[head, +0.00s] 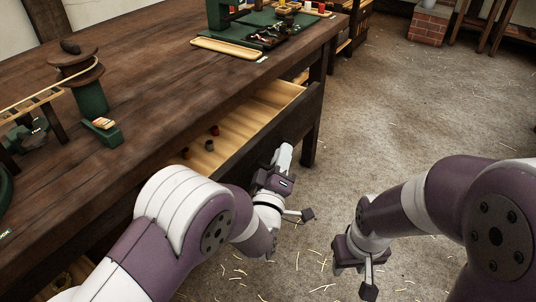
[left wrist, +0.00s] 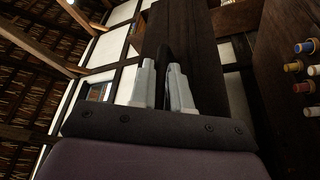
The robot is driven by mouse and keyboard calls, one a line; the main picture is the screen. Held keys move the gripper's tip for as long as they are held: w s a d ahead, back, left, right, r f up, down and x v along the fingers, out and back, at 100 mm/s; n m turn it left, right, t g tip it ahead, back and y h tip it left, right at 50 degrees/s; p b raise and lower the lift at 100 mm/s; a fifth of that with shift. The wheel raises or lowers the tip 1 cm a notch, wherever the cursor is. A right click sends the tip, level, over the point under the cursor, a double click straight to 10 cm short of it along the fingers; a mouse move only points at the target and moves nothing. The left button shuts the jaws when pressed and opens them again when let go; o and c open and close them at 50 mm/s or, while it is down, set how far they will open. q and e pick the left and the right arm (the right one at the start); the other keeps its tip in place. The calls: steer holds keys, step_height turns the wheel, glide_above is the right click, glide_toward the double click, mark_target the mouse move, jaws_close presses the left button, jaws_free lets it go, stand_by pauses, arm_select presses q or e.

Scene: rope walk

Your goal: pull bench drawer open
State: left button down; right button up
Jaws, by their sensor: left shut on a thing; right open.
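The bench drawer (head: 235,143) is partly open in the head view, with a pale wooden inside and a dark front. Several small dark and reddish pieces lie in it. My left gripper (head: 284,156) is at the outer face of the drawer front, toward its far end. In the left wrist view, its two pale fingers (left wrist: 161,88) stand on either side of a dark part of the drawer, seemingly its handle, and are shut on it; the handle itself is mostly hidden. My right gripper (head: 347,264) is open and empty, low over the floor, apart from the drawer.
The dark wooden bench (head: 130,85) carries a green stand with a spool (head: 88,82), a small green block (head: 102,130) and a dark tool tray (head: 272,35). A bench leg (head: 311,140) stands past the drawer. Straw-littered floor (head: 420,110) is free to the right.

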arm_select(q)
steer(key=s+d, duration=0.4)
steer(key=d, duration=0.2)
steer(key=shift+s, duration=0.2)
arm_select(e)
steer(key=shift+f, duration=0.25)
arm_select(q)
steer(key=shift+f, duration=0.1)
steer(key=c, duration=1.4)
jaws_free()
steer(key=shift+c, duration=0.2)
steer(key=shift+b, duration=0.3)
arm_select(e)
steer(key=shift+f, duration=0.1)
